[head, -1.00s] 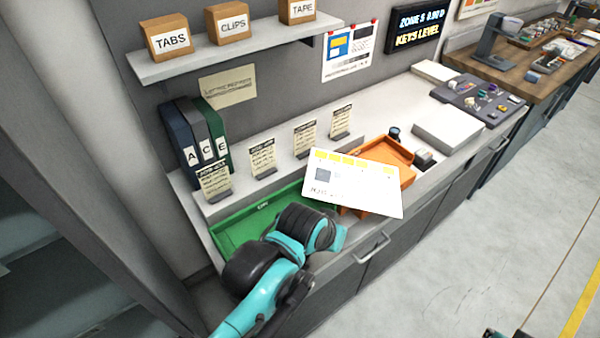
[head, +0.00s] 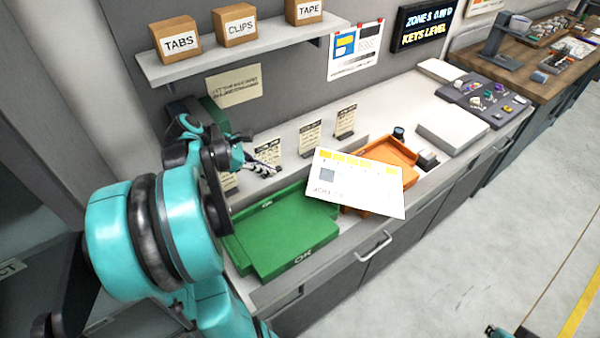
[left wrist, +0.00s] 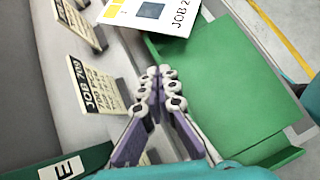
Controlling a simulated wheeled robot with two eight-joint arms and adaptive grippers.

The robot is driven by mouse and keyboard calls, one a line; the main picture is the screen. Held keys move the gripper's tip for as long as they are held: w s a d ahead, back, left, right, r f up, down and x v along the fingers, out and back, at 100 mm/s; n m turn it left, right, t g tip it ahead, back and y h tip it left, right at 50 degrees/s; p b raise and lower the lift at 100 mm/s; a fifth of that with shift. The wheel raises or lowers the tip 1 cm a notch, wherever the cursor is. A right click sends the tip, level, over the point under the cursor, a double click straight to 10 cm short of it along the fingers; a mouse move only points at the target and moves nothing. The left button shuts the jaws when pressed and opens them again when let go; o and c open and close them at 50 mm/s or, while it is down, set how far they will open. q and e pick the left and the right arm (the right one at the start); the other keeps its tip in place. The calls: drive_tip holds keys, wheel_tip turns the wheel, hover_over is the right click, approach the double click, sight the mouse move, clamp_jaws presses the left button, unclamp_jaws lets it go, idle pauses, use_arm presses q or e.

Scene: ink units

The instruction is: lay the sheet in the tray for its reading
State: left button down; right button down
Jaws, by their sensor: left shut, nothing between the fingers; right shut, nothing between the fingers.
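The white sheet (head: 355,183), with yellow blocks, a grey square and "JOB" print, rests over the orange tray (head: 392,150), covering much of it. Its left end reaches beside the green tray (head: 285,232), marked OK, which looks empty. The sheet (left wrist: 152,12) and green tray (left wrist: 225,85) also show in the left wrist view. My left gripper (head: 268,170) is shut and empty, above the back ledge by the small cards, left of the sheet. Its fingertips (left wrist: 158,76) meet in the left wrist view. My right gripper is not visible.
Several job cards (head: 310,138) stand along the ledge. Dark and green binders (head: 208,112) are partly hidden behind my left arm. A lit display (head: 424,24) reads "KEYS LEVEL". A white stack (head: 452,128) and grey parts board (head: 482,98) lie right of the orange tray.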

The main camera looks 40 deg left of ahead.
sight(334, 171)
use_arm(q)
drive_tip(key=shift+n, duration=0.4)
drive_tip(key=b+x, duration=0.1)
drive_tip(key=x, duration=0.2)
drive_tip(key=b+x, duration=0.1)
drive_tip(key=x, duration=0.2)
drive_tip(key=b+x, duration=0.1)
drive_tip(key=x, duration=0.2)
drive_tip(key=shift+w+a+f, duration=0.15)
drive_tip(key=shift+a+f, duration=0.2)
drive_tip(key=shift+f, duration=0.05)
drive_tip(key=shift+w+d+b, duration=0.2)
drive_tip(key=shift+w+d, duration=0.15)
drive_tip(key=shift+w, duration=0.2)
drive_tip(key=shift+w+d+b, duration=0.2)
drive_tip(key=shift+w+d, duration=0.1)
drive_tip(key=shift+w, duration=0.2)
drive_tip(key=shift+w+d+r, duration=0.15)
drive_tip(key=shift+w+d, duration=0.2)
drive_tip(key=shift+w, duration=0.3)
drive_tip(key=w+d, duration=0.1)
drive_tip(key=w, duration=0.1)
drive_tip(key=w+d, duration=0.3)
drive_tip(key=w, duration=0.2)
drive_tip(key=shift+w+d, duration=0.1)
drive_tip(key=shift+d, duration=0.05)
